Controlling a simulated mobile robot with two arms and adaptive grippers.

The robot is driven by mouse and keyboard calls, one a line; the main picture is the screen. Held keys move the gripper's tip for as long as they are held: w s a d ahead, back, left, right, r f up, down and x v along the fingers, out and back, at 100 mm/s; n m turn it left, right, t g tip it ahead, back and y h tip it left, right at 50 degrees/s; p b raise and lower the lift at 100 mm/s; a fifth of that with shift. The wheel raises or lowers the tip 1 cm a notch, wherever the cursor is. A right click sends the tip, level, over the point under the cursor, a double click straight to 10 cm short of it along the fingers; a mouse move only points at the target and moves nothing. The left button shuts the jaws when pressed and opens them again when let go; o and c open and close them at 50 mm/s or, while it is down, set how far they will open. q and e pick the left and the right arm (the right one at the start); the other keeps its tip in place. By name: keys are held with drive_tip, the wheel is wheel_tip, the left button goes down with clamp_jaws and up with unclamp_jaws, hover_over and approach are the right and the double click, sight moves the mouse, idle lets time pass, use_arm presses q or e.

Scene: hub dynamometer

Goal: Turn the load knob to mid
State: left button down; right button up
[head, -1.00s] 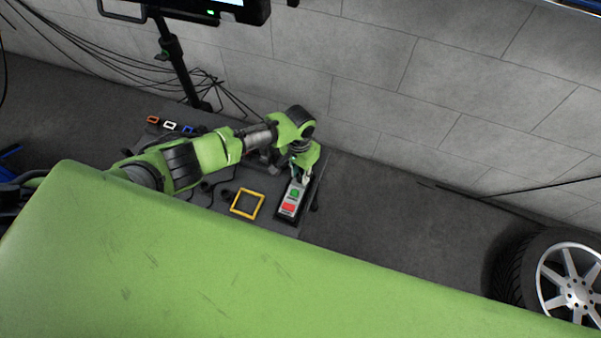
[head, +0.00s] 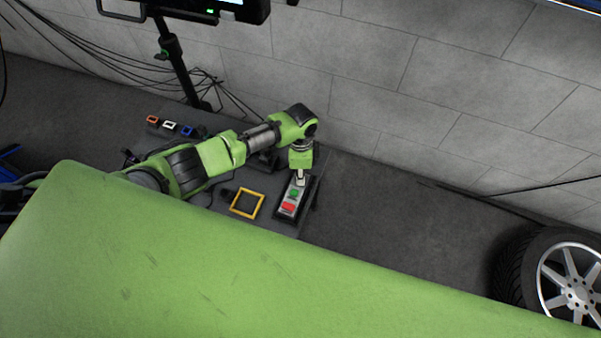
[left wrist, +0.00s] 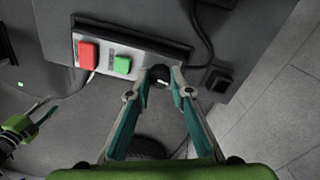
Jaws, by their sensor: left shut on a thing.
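The load knob (left wrist: 161,78) is a dark round knob at the end of the control box (left wrist: 97,38), beside the green button (left wrist: 122,65) and red button (left wrist: 88,54). My left gripper (left wrist: 162,76) is shut on the knob, one finger on each side. In the head view the left gripper (head: 300,178) points down at the far end of the box, where it hides the knob. A small pale mark shows on the knob, but its setting is too small to read. My right gripper (left wrist: 54,102) is open and empty at the lower left of the left wrist view.
The dark table holds a yellow square frame (head: 247,204) left of the box and several small coloured pieces, including a blue one (head: 187,131), at the back left. A monitor stand (head: 176,68) rises behind it. A wheel (head: 570,277) stands at the right. A large green surface (head: 200,255) fills the foreground.

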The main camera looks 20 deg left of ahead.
use_arm(q)
drive_tip(key=shift+m, duration=0.9)
drive_tip(key=c, duration=1.8)
unclamp_jaws()
wheel_tip(320, 180, up, 12)
drive_tip(key=shift+w, duration=0.15)
